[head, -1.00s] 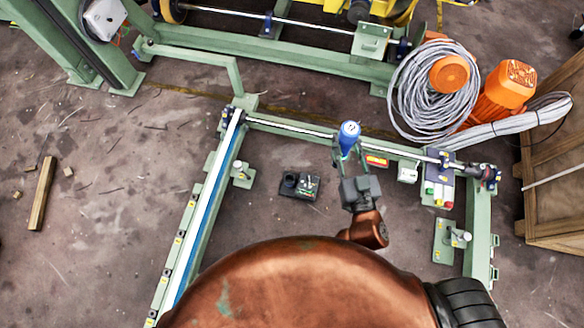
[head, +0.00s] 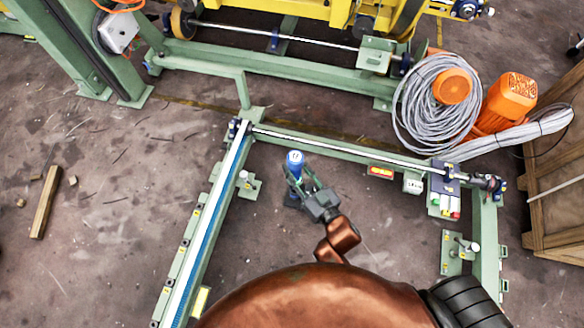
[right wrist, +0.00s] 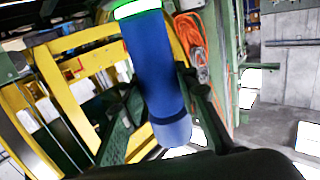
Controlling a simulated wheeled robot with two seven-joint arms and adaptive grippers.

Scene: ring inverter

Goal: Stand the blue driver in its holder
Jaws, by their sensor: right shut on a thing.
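The blue driver (head: 295,163) is held roughly upright by my right gripper (head: 301,180), pale end facing up in the head view. In the right wrist view the driver (right wrist: 160,75) is a thick blue cylinder with a dark band and a bright green-white ring, between dark fingers (right wrist: 163,90). A dark piece, apparently the holder (head: 291,200), shows just below the driver. Most of it is hidden behind my gripper, and I cannot tell whether the driver touches it. My left gripper is not in view.
A green frame surrounds the work area, with a long rail (head: 215,205) at left and a shaft (head: 350,146) behind. A coil of grey cable (head: 412,105) and an orange motor (head: 510,97) lie at back right. A wooden crate (head: 555,190) stands at right. Floor inside the frame is open.

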